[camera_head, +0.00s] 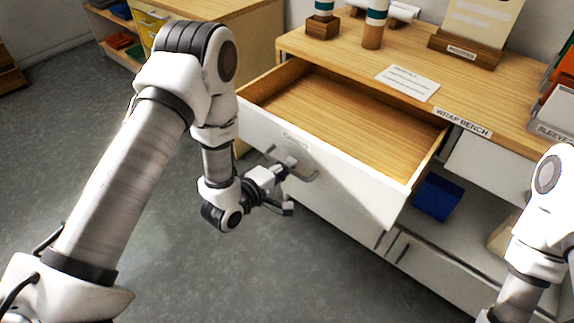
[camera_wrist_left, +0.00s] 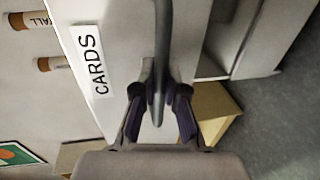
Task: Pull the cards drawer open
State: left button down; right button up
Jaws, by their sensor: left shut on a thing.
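The cards drawer (camera_head: 300,152) stands pulled out from the wrap bench, and its wooden inside looks empty. Its white front also shows in the left wrist view with the label CARDS (camera_wrist_left: 93,60). My left gripper (camera_head: 287,172) is shut on the drawer's grey bar handle (camera_head: 305,177). In the left wrist view the handle (camera_wrist_left: 163,45) runs between the two fingers (camera_wrist_left: 160,112). My right arm shows at the right edge in the head view, but its gripper is out of view.
The bench top (camera_head: 330,52) carries a white card (camera_head: 408,82), a wooden card stand (camera_head: 465,50) and striped rolls. A blue box (camera_head: 437,197) sits on an open shelf below. The grey floor (camera_head: 180,260) before the drawer is clear apart from my arm.

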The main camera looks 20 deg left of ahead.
pick_arm(q)
jog(key=shift+d+f, duration=0.1)
jog(key=c, duration=1.2)
grip_release()
jog(key=shift+c, duration=0.2)
jog(key=shift+o, duration=0.2)
jog(key=shift+d, duration=0.15)
jog(key=shift+s, duration=0.1)
jog(key=v, duration=0.7)
jog(key=shift+s, duration=0.15)
